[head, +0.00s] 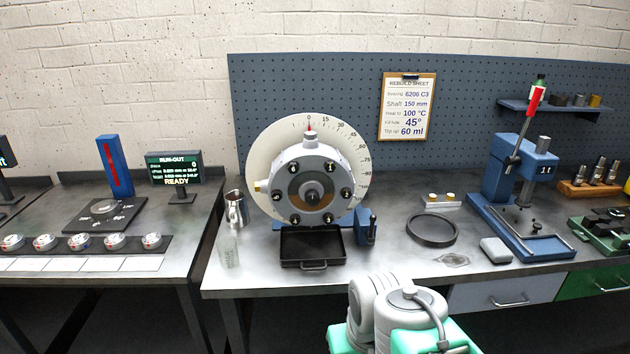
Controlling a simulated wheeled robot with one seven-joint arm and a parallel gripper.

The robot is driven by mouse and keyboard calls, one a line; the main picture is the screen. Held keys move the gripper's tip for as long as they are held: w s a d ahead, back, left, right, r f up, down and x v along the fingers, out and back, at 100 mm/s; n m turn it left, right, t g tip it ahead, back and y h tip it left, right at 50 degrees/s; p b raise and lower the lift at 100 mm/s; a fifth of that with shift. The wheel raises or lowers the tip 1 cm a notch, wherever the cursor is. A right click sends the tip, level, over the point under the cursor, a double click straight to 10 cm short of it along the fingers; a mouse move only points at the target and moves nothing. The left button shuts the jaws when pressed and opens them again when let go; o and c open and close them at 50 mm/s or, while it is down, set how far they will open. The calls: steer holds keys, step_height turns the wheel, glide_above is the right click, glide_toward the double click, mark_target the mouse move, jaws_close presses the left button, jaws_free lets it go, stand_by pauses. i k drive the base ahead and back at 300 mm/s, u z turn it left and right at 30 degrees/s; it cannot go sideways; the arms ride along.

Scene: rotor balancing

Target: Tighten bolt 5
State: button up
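A grey round housing (312,160) stands upright on the middle bench, in front of a white degree dial (263,145). A ring of several dark bolts sits on its face around a brown inner ring and a dark central hub (312,197). The numbers beside the bolts are too small to read surely, so I cannot tell for certain which is bolt 5; a dark bolt (277,196) sits at the left of the ring. How tight the bolts are does not show. My arm shows at the bottom, well apart from the housing; my gripper is not in view.
A black tray (311,262) lies below the housing. A metal jug (236,208) and clear bottle (229,250) stand left, a black ring (432,230) right. A blue press (515,175) stands further right. Some bench front beside the tray is clear.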

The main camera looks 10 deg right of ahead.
mark_target(277, 195)
steer(key=k, duration=0.4)
steer(key=u, duration=1.2)
steer(key=i, duration=1)
steer(key=z, duration=0.3)
